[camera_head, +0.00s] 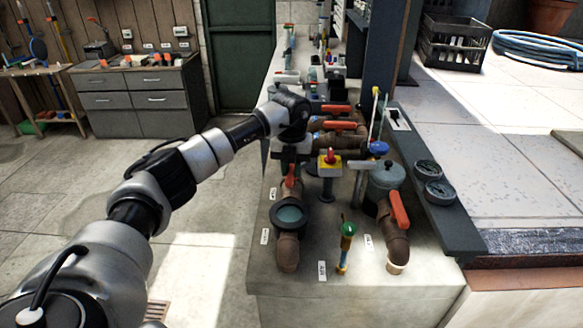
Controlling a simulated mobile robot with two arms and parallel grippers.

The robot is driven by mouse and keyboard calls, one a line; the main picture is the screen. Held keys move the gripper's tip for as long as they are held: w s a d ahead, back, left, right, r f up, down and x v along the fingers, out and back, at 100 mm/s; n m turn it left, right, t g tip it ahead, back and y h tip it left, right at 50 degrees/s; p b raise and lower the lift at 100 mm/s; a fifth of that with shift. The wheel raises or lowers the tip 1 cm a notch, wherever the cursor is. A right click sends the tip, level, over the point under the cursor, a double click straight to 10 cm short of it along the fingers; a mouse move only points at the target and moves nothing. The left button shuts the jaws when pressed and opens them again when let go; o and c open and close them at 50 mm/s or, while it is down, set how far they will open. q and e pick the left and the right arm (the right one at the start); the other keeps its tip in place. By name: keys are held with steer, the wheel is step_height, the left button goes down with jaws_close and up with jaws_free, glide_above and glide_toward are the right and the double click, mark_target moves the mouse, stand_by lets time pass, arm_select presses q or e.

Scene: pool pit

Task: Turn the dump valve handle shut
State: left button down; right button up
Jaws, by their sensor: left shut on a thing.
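My left arm comes in from the left, and my left gripper (291,164) points down over the front-left brown pipe on the concrete bench. It is shut on a red valve handle (290,182), which stands roughly upright in the picture. The fingertips partly hide the top of the handle. Below the handle, the brown pipe (288,250) carries a dark ring with a greenish sight glass (290,215). The small white labels are too small to read, so I cannot tell by name which valve is the dump valve. My right gripper is not in view.
Another red handle (399,210) sits on the right pipe, and more red handles (340,125) lie behind. A yellow box with a red knob (329,160), a green-topped fitting (348,229), a grey-lidded pot (387,175) and two gauges (434,180) crowd the bench. The floor at left is clear.

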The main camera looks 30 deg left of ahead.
mark_target(290, 168)
arm_select(q)
steer(key=m, duration=0.3)
steer(key=shift+a, duration=0.1)
steer(key=m, duration=0.4)
steer(key=shift+m, duration=0.4)
steer(key=m, duration=0.4)
steer(key=shift+a, duration=0.15)
steer(key=shift+w+r+m, duration=0.1)
steer(key=shift+m, duration=2.4)
steer(key=c, duration=1)
jaws_free()
steer(key=shift+b, duration=0.3)
step_height(290, 168, up, 11)
steer(key=b, duration=0.1)
steer(key=shift+b, duration=0.35)
